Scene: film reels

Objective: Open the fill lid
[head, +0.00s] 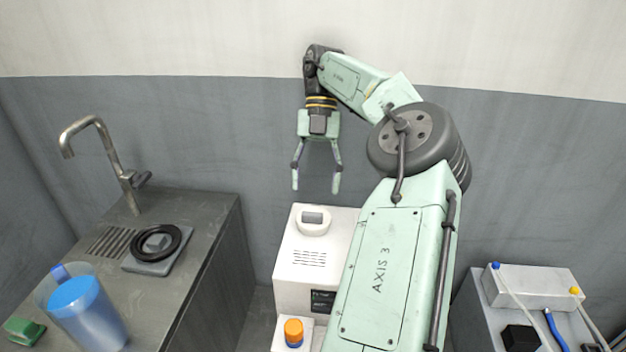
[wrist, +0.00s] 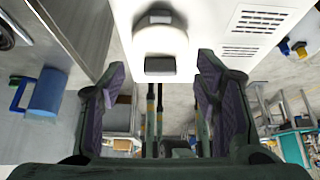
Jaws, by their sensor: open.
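A white machine (head: 295,272) stands below my arm, with a slotted vent and a small dark panel. On its top is a rounded white lid (head: 313,230) with a grip opening. The lid (wrist: 160,42) also shows in the wrist view, between and beyond my fingers, looking closed. My gripper (head: 316,188) points down with its jaws apart and empty, just above the back of the machine. In the wrist view my gripper's two fingers (wrist: 162,66) flank the lid without visible contact. My forearm hides the machine's right side.
An orange cap (head: 293,330) is at the machine's front. Left is a grey sink counter (head: 215,215) with a tap (head: 112,150), a black ring (head: 158,243) and a blue container (head: 88,312). A box with cables (head: 530,287) stands right. The wall is close behind.

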